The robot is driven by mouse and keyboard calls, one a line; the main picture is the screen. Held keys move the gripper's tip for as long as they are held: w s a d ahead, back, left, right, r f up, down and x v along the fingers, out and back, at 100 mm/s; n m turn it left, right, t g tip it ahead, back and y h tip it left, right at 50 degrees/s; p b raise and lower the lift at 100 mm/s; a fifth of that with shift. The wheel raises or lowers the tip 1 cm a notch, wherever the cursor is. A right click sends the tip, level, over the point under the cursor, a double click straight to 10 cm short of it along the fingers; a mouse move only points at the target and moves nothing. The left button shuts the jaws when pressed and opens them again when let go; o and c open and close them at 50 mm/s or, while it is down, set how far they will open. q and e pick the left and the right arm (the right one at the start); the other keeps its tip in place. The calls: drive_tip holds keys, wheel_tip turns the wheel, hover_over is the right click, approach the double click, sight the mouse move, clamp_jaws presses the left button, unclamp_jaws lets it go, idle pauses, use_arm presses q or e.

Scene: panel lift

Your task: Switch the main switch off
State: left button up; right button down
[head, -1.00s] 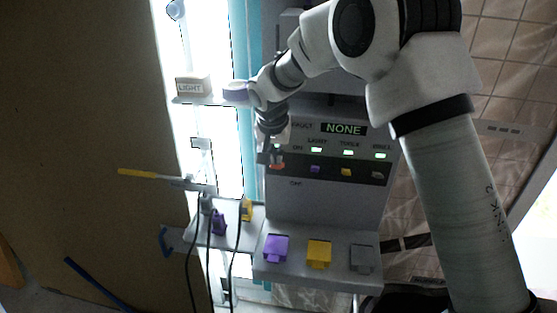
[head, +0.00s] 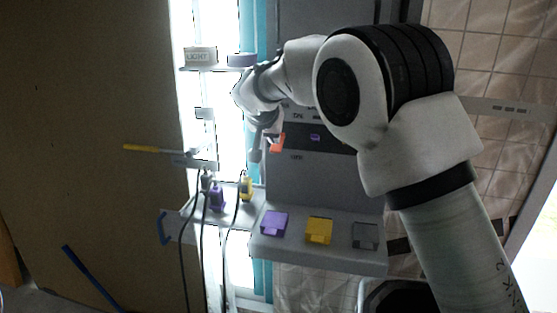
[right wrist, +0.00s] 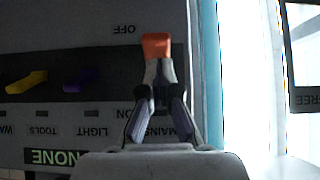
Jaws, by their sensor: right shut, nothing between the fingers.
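The orange main switch (head: 277,144) is at the left end of the dark switch strip on the grey panel. In the right wrist view, which shows the panel upside down, its orange lever (right wrist: 156,44) lies toward the OFF label, farther that way than the purple and yellow levers. My right gripper (right wrist: 158,72) is shut with nothing between its fingers, its tips directly by the lever; whether they touch it I cannot tell. In the head view the right gripper (head: 262,142) is partly hidden by its own wrist. The left gripper is out of view.
A purple lever (head: 315,137) sits beside the main switch. Purple (head: 274,222), yellow (head: 319,230) and grey (head: 365,236) blocks are on the panel's lower ledge. Plugs with cables hang at the left. My right arm covers the panel's upper right.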

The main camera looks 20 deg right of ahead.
drive_tip(key=shift+s+r+p, duration=0.25)
drive_tip(key=shift+r+p, duration=0.55)
drive_tip(key=shift+r, duration=0.4)
drive_tip(key=shift+w, duration=0.1)
